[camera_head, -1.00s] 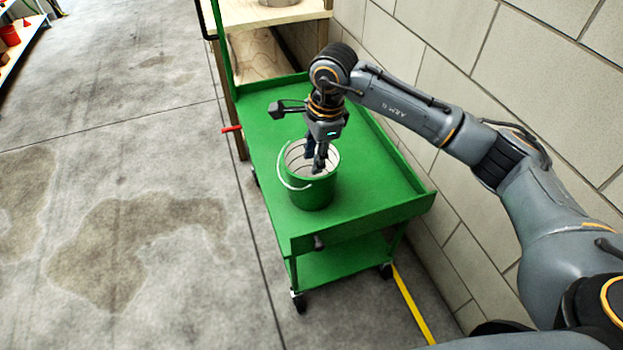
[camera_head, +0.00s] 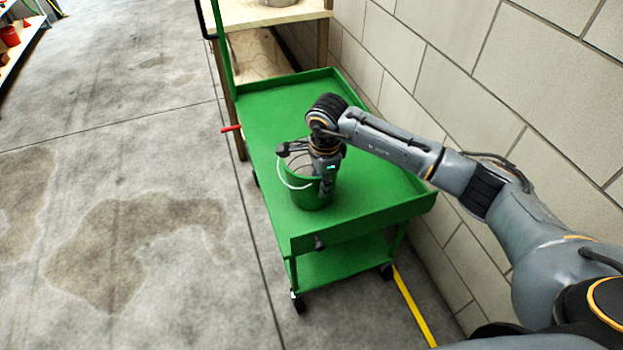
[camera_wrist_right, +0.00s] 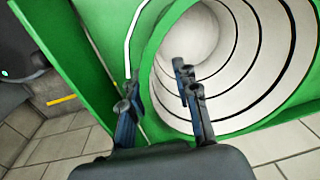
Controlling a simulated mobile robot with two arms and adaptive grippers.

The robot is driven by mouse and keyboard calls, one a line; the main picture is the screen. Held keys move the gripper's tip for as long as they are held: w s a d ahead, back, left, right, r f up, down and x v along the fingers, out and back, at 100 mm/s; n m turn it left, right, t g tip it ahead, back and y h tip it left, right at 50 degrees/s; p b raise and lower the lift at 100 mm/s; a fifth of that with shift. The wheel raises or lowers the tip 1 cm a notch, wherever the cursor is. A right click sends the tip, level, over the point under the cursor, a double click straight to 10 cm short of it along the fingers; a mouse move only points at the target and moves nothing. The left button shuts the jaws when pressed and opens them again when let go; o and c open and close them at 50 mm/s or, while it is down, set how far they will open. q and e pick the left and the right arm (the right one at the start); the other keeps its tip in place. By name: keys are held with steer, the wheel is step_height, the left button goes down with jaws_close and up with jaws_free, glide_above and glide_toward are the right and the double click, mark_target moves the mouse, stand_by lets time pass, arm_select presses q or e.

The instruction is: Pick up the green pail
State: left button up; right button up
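The green pail (camera_head: 308,196) stands upright on the top shelf of the green cart (camera_head: 268,117), near its front end. Its thin white handle (camera_head: 291,184) hangs over the left side of the pail. My right gripper (camera_head: 327,188) is down at the right side of the pail's rim and partly hides it. In the right wrist view the pail's pale ringed inside (camera_wrist_right: 250,62) fills the upper right. My right gripper (camera_wrist_right: 158,98) is open there, with one finger inside the pail and the other outside, the rim between them. My left gripper is not in view.
A block wall (camera_head: 470,90) runs along the cart's right side. A wooden bench (camera_head: 265,15) stands behind the cart. The concrete floor on the left is open.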

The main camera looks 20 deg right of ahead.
step_height(320, 180, down, 2)
steer(key=shift+w+f, duration=0.1)
steer(key=shift+f, duration=0.05)
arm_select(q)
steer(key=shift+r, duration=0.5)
arm_select(e)
jaws_close()
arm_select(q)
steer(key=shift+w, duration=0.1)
